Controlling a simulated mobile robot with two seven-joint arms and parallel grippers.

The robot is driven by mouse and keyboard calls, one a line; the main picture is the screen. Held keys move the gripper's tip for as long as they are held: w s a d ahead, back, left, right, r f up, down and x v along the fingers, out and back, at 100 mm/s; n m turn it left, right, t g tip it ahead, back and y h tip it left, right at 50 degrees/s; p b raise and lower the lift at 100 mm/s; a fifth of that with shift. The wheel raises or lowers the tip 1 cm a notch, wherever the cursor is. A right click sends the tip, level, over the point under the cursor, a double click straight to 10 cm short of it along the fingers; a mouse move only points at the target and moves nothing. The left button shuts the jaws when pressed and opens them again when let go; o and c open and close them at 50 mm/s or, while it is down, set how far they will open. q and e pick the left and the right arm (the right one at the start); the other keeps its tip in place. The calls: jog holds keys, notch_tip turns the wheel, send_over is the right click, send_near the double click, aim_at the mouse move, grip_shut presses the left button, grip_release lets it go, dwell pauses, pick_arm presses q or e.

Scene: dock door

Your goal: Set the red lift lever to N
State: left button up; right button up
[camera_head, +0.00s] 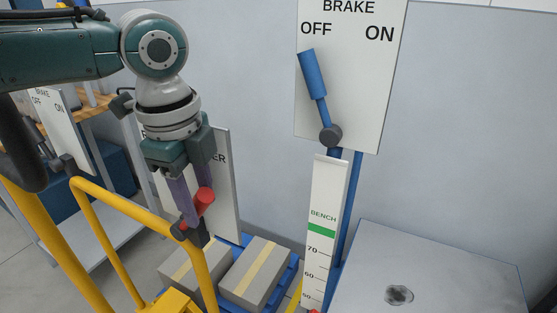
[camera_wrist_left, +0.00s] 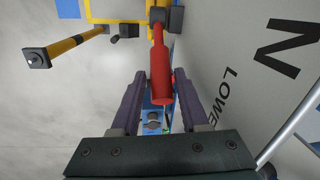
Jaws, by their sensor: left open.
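The red lift lever (camera_head: 204,197) is a short red handle on a dark pivot (camera_head: 181,231), beside a white panel (camera_head: 226,190) partly hidden by my arm. In the left wrist view the red handle (camera_wrist_left: 160,78) lies between my fingers, and the panel shows the letters N (camera_wrist_left: 285,45) and LOWE (camera_wrist_left: 225,98). My left gripper (camera_head: 193,208) points down at the lever. Its purple fingers (camera_wrist_left: 159,82) are open, one on each side of the handle; I cannot tell whether they touch it. Which mark the lever points to is unclear. My right gripper is out of view.
A yellow rail (camera_head: 125,207) stands close to the lever. A blue brake lever (camera_head: 313,75) leans toward OFF on its white panel (camera_head: 360,90). A gauge post (camera_head: 325,215), a grey top (camera_head: 440,270) and boxes (camera_head: 255,270) stand to the right and below.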

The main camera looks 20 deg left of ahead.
pick_arm(q)
jog(key=shift+w+f, duration=0.1)
jog(key=shift+f, duration=0.25)
grip_shut()
dwell(1.2)
